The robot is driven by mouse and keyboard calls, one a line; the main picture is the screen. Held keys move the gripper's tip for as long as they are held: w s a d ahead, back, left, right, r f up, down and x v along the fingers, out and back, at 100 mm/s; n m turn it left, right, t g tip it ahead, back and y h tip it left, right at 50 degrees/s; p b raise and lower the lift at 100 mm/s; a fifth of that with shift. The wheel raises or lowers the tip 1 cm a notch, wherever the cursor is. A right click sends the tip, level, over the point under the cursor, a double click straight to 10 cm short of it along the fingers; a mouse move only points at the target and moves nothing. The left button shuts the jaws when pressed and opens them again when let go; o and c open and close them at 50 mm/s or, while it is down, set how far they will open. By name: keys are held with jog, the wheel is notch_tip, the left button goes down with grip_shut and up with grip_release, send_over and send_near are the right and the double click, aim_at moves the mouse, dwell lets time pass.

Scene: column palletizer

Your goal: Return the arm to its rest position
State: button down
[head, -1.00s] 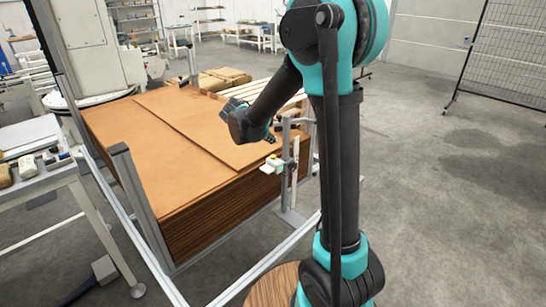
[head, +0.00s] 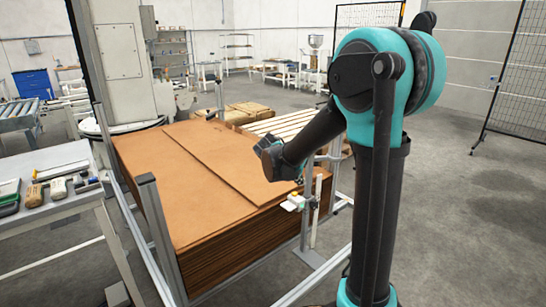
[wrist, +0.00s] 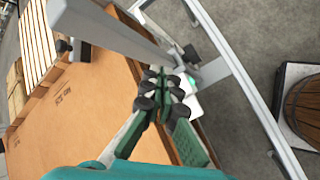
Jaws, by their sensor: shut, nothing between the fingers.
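My arm folds down from its teal elbow in the head view, with its dark wrist over the right part of the cardboard stack. My gripper (wrist: 165,92) shows in the wrist view with its green and black fingers together and nothing between them. Behind the fingers lie the edge of the brown cardboard stack (wrist: 85,105) and a grey metal bar. In the head view the wrist hides most of the gripper, so its gap above the stack (head: 165,180) is hard to judge.
A metal post with a white clamp-like part (head: 294,201) stands at the stack's right edge, close to the wrist. A grey metal post (head: 160,235) stands at the front left. A side table (head: 50,210) holds small items. Open floor (head: 460,220) lies right.

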jog(key=s+d+f+m+y, duration=0.1)
jog(key=s+f+m+y, duration=0.1)
jog(key=s+m, duration=0.3)
jog(key=s+d+f+m+g+y, duration=0.1)
jog(key=s+f+m, duration=0.3)
jog(key=s, duration=0.9)
jog(key=s+d+f+m+y, duration=0.1)
jog(key=s+f+m+y, duration=0.2)
jog(key=s+m, duration=0.3)
jog(key=s+f, duration=0.1)
jog(key=s, duration=0.2)
jog(key=shift+m, duration=0.3)
jog(key=shift+w, duration=0.1)
